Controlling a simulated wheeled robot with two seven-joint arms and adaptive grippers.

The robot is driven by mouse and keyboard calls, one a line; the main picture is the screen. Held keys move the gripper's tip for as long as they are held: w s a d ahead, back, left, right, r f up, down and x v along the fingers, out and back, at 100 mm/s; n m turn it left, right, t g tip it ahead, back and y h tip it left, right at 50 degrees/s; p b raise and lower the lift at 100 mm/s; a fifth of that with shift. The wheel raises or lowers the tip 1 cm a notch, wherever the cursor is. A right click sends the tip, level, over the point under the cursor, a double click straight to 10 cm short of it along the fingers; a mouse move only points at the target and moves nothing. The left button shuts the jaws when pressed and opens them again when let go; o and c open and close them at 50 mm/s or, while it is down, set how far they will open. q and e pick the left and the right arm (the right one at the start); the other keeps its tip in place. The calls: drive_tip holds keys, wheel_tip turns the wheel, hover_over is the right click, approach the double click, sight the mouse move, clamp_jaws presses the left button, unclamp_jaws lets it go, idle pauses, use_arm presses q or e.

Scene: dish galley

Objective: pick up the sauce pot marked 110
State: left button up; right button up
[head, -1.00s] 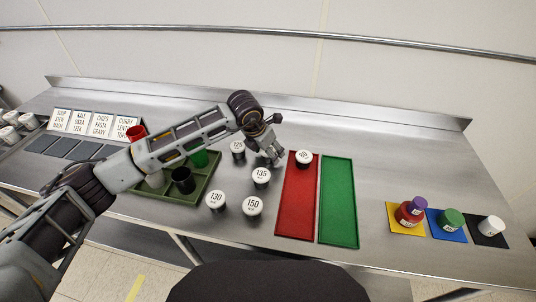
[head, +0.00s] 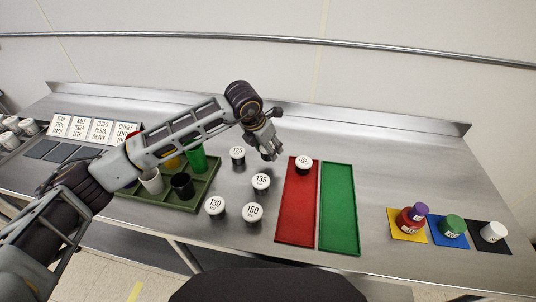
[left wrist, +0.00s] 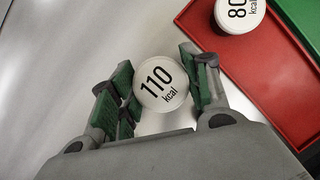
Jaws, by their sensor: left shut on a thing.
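The sauce pot marked 110 (left wrist: 155,86) shows its white lid in the left wrist view, between the green-padded fingers of my left gripper (left wrist: 158,92). The fingers are shut on it, one on each side. In the head view my left gripper (head: 268,150) is over the bench just left of the red tray, and it mostly hides the pot. I cannot tell for sure whether the pot is clear of the bench. My right gripper is not in view.
Pots marked 125 (head: 238,153), 135 (head: 261,182), 130 (head: 215,206) and 150 (head: 253,212) stand close by. A red tray (head: 295,215) holds one pot (head: 304,162) at its far end. The green tray (head: 340,210) is empty. A cup crate (head: 196,206) stands left.

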use_arm(q)
wheel_tip(320, 180, up, 5)
drive_tip(key=shift+f, duration=0.1)
drive_tip(key=shift+r, duration=0.6)
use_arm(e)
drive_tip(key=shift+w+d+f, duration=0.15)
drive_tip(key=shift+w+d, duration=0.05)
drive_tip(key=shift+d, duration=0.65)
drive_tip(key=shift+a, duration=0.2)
